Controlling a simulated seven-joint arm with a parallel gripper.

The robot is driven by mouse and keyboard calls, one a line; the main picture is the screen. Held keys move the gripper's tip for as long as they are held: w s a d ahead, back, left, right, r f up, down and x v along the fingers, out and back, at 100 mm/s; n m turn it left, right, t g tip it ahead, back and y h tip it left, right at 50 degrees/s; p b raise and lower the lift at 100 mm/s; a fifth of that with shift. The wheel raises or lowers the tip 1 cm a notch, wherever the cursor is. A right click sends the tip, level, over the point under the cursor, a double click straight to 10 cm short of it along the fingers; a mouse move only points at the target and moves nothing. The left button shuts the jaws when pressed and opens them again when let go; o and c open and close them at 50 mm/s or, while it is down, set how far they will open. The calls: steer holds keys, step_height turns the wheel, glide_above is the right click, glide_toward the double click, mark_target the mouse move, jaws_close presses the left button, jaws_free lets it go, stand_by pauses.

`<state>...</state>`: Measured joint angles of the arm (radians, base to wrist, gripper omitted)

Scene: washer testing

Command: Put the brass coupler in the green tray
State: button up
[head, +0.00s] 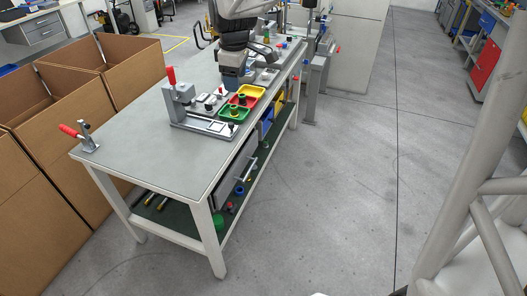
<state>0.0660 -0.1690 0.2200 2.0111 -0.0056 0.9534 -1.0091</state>
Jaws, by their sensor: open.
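The green tray (223,115) sits on the workbench near its right edge, in front of the red tray. A small brass-coloured piece (234,112) shows at the green tray and may be the brass coupler; it is too small to be sure. My gripper (230,86) is open and points down over the bench, just behind and left of the trays. Its fingertips are small in this view, and nothing can be made out between them.
A red tray (256,101) and a yellow tray (259,91) stand behind the green one. A grey fixture with a red-handled clamp (178,92) stands left of them. Another red clamp (72,132) is at the bench's left corner. The bench's front (165,155) is clear.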

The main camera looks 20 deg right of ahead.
steer(key=s+a+f+m, duration=0.1)
steer(key=s+m, duration=0.4)
steer(key=s, duration=1)
steer(key=s+a+f+m+t, duration=0.1)
steer(key=s+m, duration=0.5)
steer(key=s, duration=0.9)
steer(key=shift+s+a+f, duration=0.3)
steer(key=shift+s+a, duration=0.1)
steer(key=shift+a, duration=0.45)
